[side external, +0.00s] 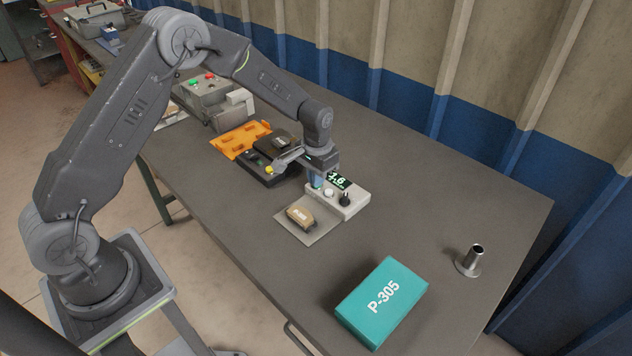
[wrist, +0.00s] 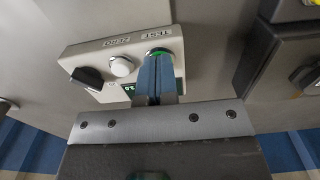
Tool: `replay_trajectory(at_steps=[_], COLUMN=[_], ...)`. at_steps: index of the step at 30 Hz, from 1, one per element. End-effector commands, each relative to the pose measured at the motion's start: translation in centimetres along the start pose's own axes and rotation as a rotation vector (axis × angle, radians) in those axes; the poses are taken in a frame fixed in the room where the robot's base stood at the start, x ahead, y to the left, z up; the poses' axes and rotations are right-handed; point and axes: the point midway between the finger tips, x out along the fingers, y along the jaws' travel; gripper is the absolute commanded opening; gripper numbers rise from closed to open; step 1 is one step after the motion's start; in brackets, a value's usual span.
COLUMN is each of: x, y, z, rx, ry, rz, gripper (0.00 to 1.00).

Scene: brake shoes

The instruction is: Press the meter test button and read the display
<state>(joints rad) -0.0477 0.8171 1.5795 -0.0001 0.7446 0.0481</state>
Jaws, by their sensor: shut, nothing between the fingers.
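The pale grey meter (side external: 352,206) stands on the table, with a dark display (side external: 338,181) showing bright digits, one looking like a 6; I cannot read the whole value. My gripper (side external: 317,182) is shut and empty, pointing down at the meter. In the wrist view, its blue fingertips (wrist: 157,60) are at the green button (wrist: 159,52) labelled TEST, covering much of it; I cannot tell if they press it. The white button (wrist: 122,66) by the ZERO label and the black knob (wrist: 86,78) are beside it. The fingers partly hide the display there.
A brown brake pad (side external: 300,216) marked with print lies on a plate in front of the meter. A teal P-305 box (side external: 382,304) and a metal cylinder (side external: 472,260) stand to the right. A black case (side external: 262,172) and orange tray (side external: 240,140) are behind left.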

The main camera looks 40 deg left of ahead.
Motion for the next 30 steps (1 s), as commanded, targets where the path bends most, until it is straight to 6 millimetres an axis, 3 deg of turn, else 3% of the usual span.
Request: replay_trajectory(at_steps=[5,30], x=[-0.4,-6.7], y=[0.0,0.0], z=[0.0,0.0], rx=[0.0,0.0], ry=[0.001,0.001], rz=[0.0,0.0], gripper=[0.0,0.0])
